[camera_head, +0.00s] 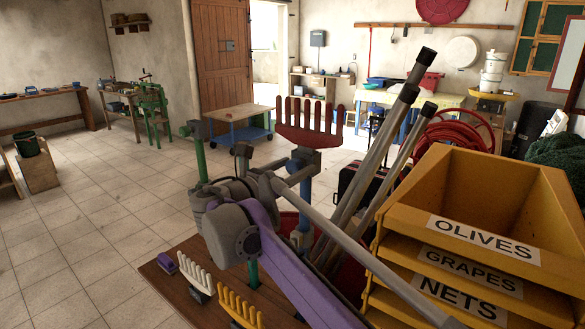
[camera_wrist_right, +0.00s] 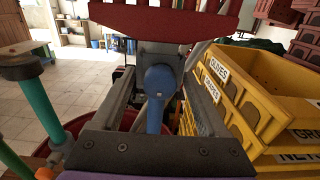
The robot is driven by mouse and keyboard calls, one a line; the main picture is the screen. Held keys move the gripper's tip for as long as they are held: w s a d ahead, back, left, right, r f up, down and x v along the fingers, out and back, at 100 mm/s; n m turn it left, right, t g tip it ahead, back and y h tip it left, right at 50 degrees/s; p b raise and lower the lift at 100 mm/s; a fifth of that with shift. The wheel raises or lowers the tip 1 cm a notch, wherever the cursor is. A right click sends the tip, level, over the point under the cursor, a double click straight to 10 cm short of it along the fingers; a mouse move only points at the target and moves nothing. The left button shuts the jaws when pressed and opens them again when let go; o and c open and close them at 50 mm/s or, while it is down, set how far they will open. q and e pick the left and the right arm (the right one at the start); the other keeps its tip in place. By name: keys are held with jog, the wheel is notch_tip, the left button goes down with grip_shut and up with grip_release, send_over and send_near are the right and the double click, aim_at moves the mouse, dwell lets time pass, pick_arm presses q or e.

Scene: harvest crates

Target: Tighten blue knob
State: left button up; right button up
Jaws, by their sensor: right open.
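The blue knob (camera_wrist_right: 160,82) sits on a grey bracket under a red rake head (camera_head: 310,120). In the wrist view its rounded end and stem lie between the two fingers of my right gripper (camera_wrist_right: 158,75). The fingers are apart, one on each side, with a visible gap to the knob. In the head view my right gripper (camera_head: 284,172) is at the bracket, at the end of my purple arm. The knob there is a small blue patch (camera_head: 297,178), partly covered by the gripper. My left gripper is not in view.
Yellow crates (camera_head: 480,230) labelled OLIVES, GRAPES and NETS stand at the right. Long grey poles (camera_head: 375,150) lean beside them. A green post (camera_head: 200,155) with a grey head stands left of the rake. White and yellow small rakes (camera_head: 240,308) lie low in front. Tiled floor is clear at the left.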

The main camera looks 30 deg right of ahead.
grip_shut()
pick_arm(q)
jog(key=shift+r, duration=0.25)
pick_arm(e)
jog(key=m+p, duration=0.3)
jog(key=shift+r+m, duration=0.15)
jog(key=shift+m, duration=0.25)
jog(key=m+p, duration=0.3)
jog(key=m, duration=0.2)
jog(key=m+p, duration=0.3)
jog(key=m, duration=0.2)
jog(key=shift+m, duration=0.4)
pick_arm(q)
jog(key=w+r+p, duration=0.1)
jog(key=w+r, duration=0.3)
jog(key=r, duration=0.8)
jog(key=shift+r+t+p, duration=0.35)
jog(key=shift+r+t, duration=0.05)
pick_arm(e)
jog(key=shift+m, duration=2)
